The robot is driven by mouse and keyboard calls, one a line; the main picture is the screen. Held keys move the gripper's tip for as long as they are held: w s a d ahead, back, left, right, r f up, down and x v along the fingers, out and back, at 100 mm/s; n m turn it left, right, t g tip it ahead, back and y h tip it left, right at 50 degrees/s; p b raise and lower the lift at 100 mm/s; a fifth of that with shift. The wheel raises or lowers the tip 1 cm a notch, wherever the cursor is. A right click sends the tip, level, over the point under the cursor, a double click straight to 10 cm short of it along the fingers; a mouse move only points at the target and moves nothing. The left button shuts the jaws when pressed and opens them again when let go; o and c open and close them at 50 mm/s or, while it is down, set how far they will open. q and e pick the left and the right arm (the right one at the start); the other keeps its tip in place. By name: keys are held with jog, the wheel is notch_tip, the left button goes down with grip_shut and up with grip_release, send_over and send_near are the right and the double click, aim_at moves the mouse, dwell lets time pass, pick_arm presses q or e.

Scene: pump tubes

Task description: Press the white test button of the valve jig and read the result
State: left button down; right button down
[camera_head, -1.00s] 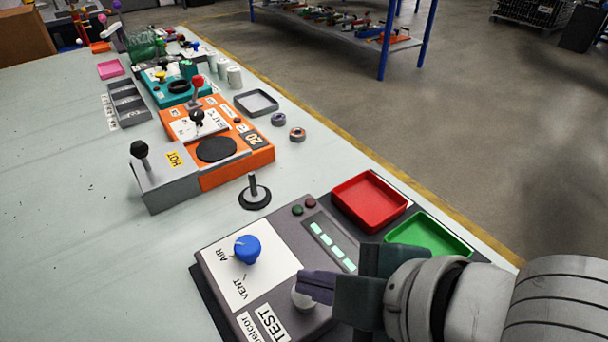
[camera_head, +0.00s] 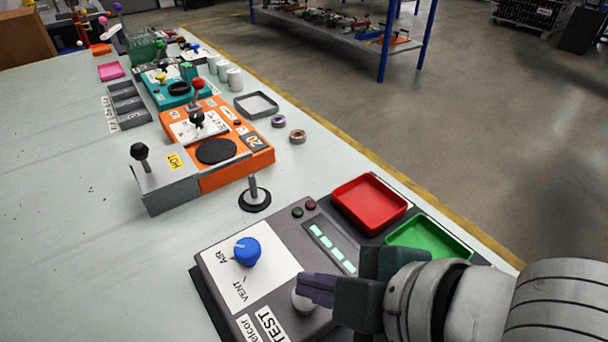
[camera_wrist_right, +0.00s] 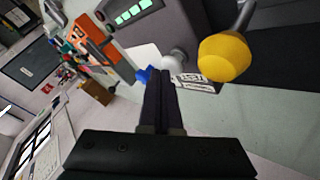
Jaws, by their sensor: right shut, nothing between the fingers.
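The valve jig (camera_head: 285,240) is a dark grey box at the lower middle of the head view. It has a blue knob (camera_head: 247,251) on a white plate marked AIR and VENT, and a light display (camera_head: 330,246). The white test button (camera_head: 301,303) is partly hidden by my right gripper (camera_head: 306,289), which is shut and empty with its fingertips at the button. I cannot tell whether they touch it. The button (camera_wrist_right: 173,62) also shows just beyond the fingertips in the right wrist view. Two small lamps (camera_head: 304,208), one green and one red, look dark. My left gripper is out of view.
A red tray (camera_head: 370,228) and a green tray (camera_head: 462,250) stand beside the jig. A metal peg (camera_head: 254,206) on a black base stands behind it. An orange station (camera_head: 262,157) is farther back. The table's left side is clear.

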jog(key=shift+f, duration=0.1)
dwell(0.3)
jog(key=shift+f, duration=0.5)
dwell(0.4)
jog(key=shift+r+p, duration=0.55)
jog(key=shift+r, duration=0.05)
notch_tip(320, 180, up, 6)
jog(key=p, duration=0.6)
